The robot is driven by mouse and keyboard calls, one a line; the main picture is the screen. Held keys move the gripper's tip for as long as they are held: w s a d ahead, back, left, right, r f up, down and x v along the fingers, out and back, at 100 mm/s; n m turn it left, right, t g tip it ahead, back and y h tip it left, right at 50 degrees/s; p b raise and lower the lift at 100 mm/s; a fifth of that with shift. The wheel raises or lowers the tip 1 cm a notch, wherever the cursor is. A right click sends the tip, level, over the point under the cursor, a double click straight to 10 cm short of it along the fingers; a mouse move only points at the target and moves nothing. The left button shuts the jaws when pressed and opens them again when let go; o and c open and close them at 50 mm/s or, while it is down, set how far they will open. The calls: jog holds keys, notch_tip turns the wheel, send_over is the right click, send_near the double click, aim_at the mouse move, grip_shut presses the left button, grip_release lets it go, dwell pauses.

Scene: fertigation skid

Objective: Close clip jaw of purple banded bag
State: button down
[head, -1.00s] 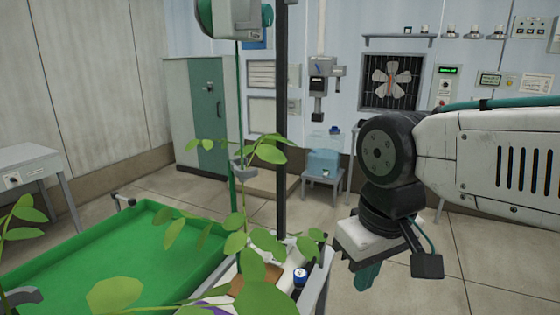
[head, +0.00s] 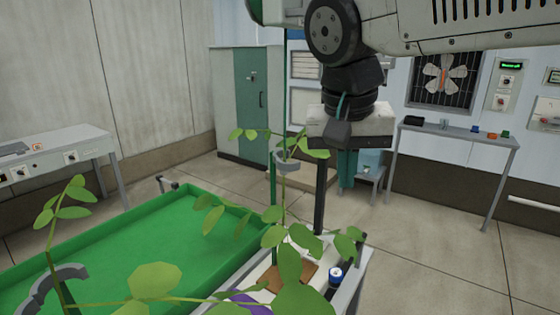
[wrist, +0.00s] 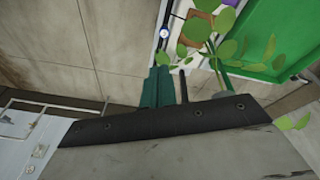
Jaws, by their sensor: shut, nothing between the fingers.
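A purple patch (head: 250,303) shows low in the head view, on a white surface beside the green tray, mostly behind leaves. I take it for the purple banded bag. A grey open-ring clip (head: 287,161) sits on a plant stem above that area; its jaw looks open. A second grey clip (head: 58,284) is at the lower left. Which clip belongs to the purple bag cannot be told. My gripper (head: 347,172) hangs pointing down, right of the upper clip and apart from it. Its teal fingers (wrist: 155,88) are shut and empty in the wrist view.
A green tray (head: 150,238) fills the lower left. A dark post (head: 320,195) stands close to my gripper. Leafy stems (head: 290,265) crowd the front. A blue-and-white canister (head: 335,277) stands at the bench's right end. Floor to the right is open.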

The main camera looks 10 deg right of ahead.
aim_at(286, 165)
jog(key=w+a+r+m, duration=0.1)
jog(key=w+a+r, duration=0.2)
jog(key=a, duration=0.3)
jog(key=w+a+r+m+t, duration=0.1)
jog(key=w+a+r+m, duration=0.1)
jog(key=a, duration=0.4)
jog(key=shift+w+a+r+h, duration=0.4)
jog(key=shift+w+r, duration=0.1)
jog(key=shift+w, duration=0.3)
jog(key=w+d+f, duration=0.4)
jog(key=w+f, duration=0.2)
jog(key=f, duration=0.3)
jog(key=shift+w+d+f, duration=0.15)
jog(key=shift+w+d, duration=0.05)
jog(key=shift+d, duration=0.1)
